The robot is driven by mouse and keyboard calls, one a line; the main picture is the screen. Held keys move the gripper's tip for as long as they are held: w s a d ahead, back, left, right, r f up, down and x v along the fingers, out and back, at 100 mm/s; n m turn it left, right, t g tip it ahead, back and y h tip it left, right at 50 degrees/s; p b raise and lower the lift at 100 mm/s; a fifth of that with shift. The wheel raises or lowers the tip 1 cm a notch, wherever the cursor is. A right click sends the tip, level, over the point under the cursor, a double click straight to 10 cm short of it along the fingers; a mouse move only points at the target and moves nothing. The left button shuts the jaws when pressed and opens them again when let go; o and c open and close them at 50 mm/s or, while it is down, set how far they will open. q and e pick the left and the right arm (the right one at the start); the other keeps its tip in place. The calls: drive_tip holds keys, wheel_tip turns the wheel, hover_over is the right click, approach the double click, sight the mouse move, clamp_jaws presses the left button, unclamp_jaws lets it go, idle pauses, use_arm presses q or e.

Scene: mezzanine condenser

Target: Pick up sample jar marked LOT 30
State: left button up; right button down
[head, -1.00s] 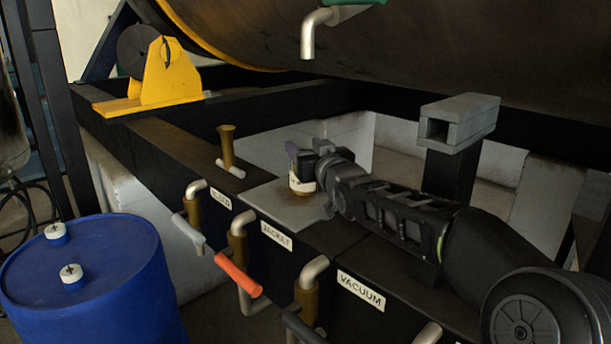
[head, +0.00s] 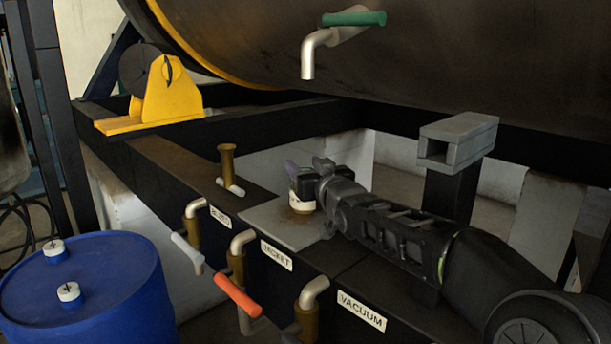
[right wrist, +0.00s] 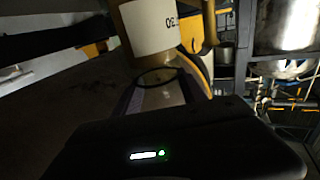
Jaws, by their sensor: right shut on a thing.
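The sample jar (head: 301,205) is small, with a white label band and amber-brown glass. It is at the grey plate on the dark frame beam. My right gripper (head: 302,177) comes in from the right and is shut on the jar's upper part. In the right wrist view the jar (right wrist: 150,28) is at the top, with its white label partly readable as "30". The gripper fingers (right wrist: 158,92) flank its narrower end. The gripper hides much of the jar. I cannot tell whether its base touches the plate. My left gripper is not in view.
The grey plate (head: 265,222) lies on the beam. A brass funnel-topped pipe (head: 227,163) stands left of it. Valves with a grey handle (head: 187,249) and a red handle (head: 238,296) line the front. A green-handled tap (head: 352,19) hangs above. A blue drum (head: 95,305) stands lower left.

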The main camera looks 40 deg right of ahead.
drive_tip(key=s+r+b, duration=0.1)
drive_tip(key=a+r+b, duration=0.1)
drive_tip(key=s+r+b, duration=0.1)
drive_tip(key=shift+s+a, duration=0.3)
drive_tip(key=shift+s, duration=0.05)
drive_tip(key=s+a+b, duration=0.3)
drive_tip(key=s+a, duration=0.6)
drive_tip(key=s, duration=0.3)
drive_tip(key=shift+r, duration=0.2)
